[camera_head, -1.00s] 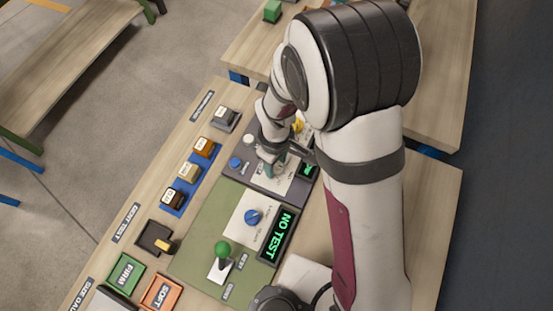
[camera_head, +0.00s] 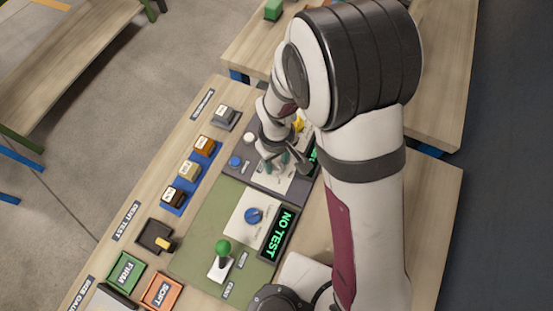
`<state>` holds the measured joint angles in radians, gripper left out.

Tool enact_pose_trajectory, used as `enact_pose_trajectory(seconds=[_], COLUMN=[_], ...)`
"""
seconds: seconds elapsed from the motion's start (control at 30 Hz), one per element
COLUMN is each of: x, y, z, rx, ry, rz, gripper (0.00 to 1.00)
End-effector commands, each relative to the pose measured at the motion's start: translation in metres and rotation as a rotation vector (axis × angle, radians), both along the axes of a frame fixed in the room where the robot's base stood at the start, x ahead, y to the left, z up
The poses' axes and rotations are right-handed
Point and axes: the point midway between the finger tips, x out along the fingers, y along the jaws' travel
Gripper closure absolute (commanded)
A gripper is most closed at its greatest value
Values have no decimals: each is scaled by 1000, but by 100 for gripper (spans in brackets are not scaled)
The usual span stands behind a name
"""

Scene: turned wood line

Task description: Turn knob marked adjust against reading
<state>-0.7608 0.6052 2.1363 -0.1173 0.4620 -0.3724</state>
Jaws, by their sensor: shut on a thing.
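My gripper (camera_head: 276,163) points down at the white plate (camera_head: 272,183) on the dark grey panel. Its teal fingertips are closed around what looks like a knob there, mostly hidden by the fingers. The plate's lettering is too small to read. A green-lit display (camera_head: 313,158) on the same panel is largely hidden behind my arm, so its reading cannot be made out.
A small blue knob (camera_head: 235,161), a white knob (camera_head: 249,137) and a yellow piece (camera_head: 298,124) stand close around my gripper. A green-topped lever (camera_head: 222,248) rises from the green panel. A blue tray (camera_head: 178,208) with several blocks lies to the left.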

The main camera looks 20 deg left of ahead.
Motion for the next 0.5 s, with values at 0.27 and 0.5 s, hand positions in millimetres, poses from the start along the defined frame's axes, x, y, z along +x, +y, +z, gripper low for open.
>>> enact_pose_trajectory(seconds=[0.27, 0.5], x=[0, 0], y=[-1, -1], z=[0, 0], rx=[-2, -2], ry=[2, 2], rz=[-259, -463], gripper=[100, 100])
